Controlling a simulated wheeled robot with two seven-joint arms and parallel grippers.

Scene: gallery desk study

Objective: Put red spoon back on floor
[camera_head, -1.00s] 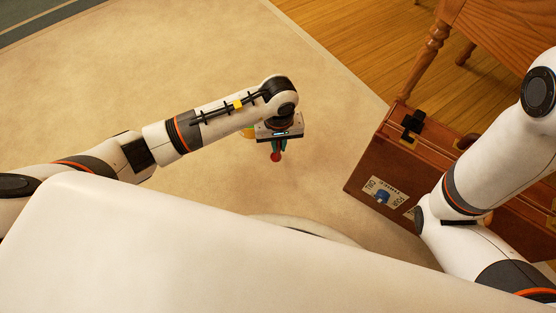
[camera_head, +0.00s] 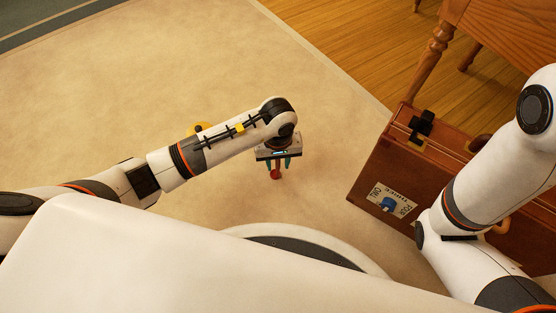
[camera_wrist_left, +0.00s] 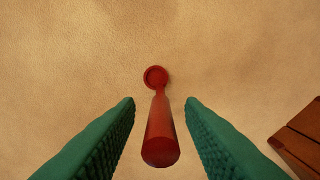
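The red spoon (camera_wrist_left: 160,135) is between the two green fingers of my left gripper (camera_wrist_left: 159,105) in the left wrist view, with a visible gap on each side. Its round end (camera_wrist_left: 156,77) points away from the wrist, over the beige carpet. In the head view the round end of the red spoon (camera_head: 275,174) shows below my left gripper (camera_head: 275,164), whose fingers stand apart. I cannot tell for sure whether the spoon touches the carpet. My right gripper is out of view; only my right arm shows, at the right edge.
A yellow thing (camera_head: 199,128) is partly hidden behind my left arm. The beige carpet (camera_head: 150,70) is otherwise open.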

